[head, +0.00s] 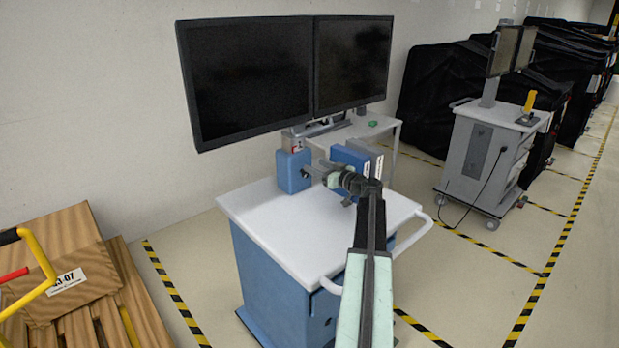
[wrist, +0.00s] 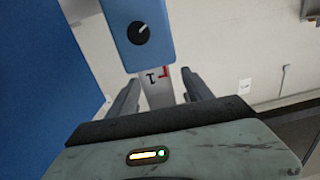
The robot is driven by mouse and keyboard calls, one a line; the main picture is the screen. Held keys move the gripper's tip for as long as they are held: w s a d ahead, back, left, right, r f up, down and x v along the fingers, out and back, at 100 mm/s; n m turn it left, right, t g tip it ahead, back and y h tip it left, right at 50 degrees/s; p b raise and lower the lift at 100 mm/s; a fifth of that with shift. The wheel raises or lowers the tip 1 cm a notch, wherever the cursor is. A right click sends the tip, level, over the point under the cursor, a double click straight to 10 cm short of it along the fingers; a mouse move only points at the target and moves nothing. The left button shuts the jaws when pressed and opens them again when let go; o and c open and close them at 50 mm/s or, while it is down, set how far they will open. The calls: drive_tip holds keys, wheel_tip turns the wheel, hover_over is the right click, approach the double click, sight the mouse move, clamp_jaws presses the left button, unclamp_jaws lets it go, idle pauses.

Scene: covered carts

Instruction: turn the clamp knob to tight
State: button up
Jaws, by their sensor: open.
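The clamp knob (wrist: 138,33) is a round black dial with a white pointer line, on the face of a blue clamp block (wrist: 160,58). In the wrist view its pointer slants to the upper right. In the head view the blue block (head: 292,184) stands at the back of the white cart top, under the monitors. My gripper (head: 312,172) is in front of that block at about knob height. In the wrist view my gripper (wrist: 162,82) is open and empty, its fingers apart, with the knob beyond them and a little left of their middle. I cannot tell the exact gap.
Two black monitors (head: 325,68) hang above the cart top (head: 262,215). Another blue box (head: 350,158) stands just right of my gripper; a large blue surface (wrist: 40,70) fills the wrist view's left side. A wooden pallet (head: 70,270) is at the left. The cart top's front is clear.

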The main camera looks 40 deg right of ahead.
drive_tip(key=s+d+h, duration=0.1)
drive_tip(key=d, duration=0.1)
drive_tip(key=b, duration=0.8)
approach(307, 175)
drive_tip(key=shift+w+d+f, duration=0.15)
drive_tip(key=shift+w, duration=0.2)
drive_tip(key=w, duration=0.7)
drive_tip(key=shift+w+d, duration=0.3)
drive_tip(key=shift+w, duration=0.05)
clamp_jaws()
